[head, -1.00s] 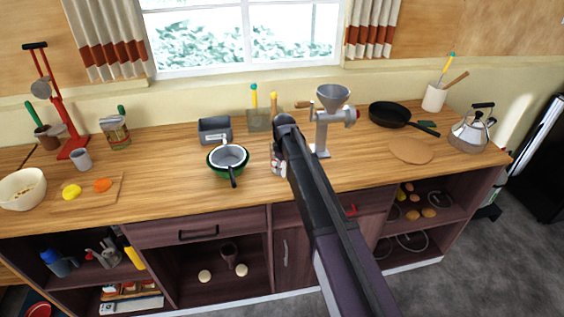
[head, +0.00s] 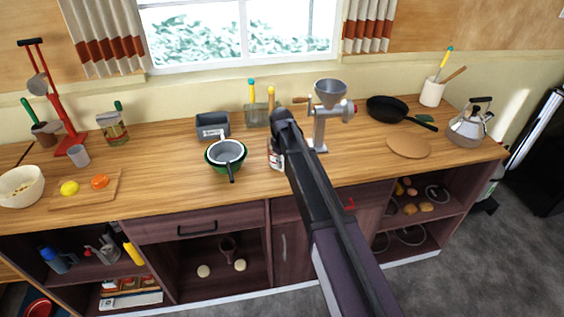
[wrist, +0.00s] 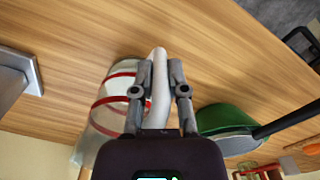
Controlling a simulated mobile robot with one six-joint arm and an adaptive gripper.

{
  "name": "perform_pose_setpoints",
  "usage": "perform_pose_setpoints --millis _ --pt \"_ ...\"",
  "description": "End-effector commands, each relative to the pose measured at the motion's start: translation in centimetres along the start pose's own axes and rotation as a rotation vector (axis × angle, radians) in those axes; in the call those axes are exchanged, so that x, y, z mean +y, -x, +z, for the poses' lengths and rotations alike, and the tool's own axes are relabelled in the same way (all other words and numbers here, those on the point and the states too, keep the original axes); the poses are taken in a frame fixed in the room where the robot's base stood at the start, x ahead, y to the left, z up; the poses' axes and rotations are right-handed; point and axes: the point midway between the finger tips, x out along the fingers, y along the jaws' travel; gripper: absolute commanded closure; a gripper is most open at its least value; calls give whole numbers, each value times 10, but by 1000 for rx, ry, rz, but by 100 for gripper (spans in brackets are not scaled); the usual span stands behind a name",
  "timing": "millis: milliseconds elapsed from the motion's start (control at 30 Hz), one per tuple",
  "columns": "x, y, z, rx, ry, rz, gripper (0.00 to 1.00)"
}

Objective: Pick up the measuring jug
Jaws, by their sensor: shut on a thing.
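The measuring jug (wrist: 110,108) is clear with red bands and a pale handle (wrist: 160,95). In the wrist view my gripper (wrist: 160,80) is shut on that handle, one finger on each side, with the jug's body to the left. In the head view my arm hides most of the jug; a strip of it (head: 275,155) shows left of my gripper (head: 280,122). I cannot tell whether its base touches the wooden worktop (head: 265,185).
A green colander with a grey pan (head: 226,153) stands close left of the jug, its dark handle (wrist: 290,120) near my gripper. A metal grinder (head: 320,125) stands close right. A frying pan (head: 388,109) and round board (head: 408,146) lie farther right.

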Motion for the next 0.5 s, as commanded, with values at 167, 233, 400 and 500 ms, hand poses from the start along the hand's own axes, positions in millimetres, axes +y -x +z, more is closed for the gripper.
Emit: perform_pose_setpoints --millis 167,233,400,500 --pt "0 11 0 0 0 0 100" --pt "0 16 0 0 0 0 100" --pt "0 31 0 0 0 0 100" --pt "-2 37 4 0 0 0 100"
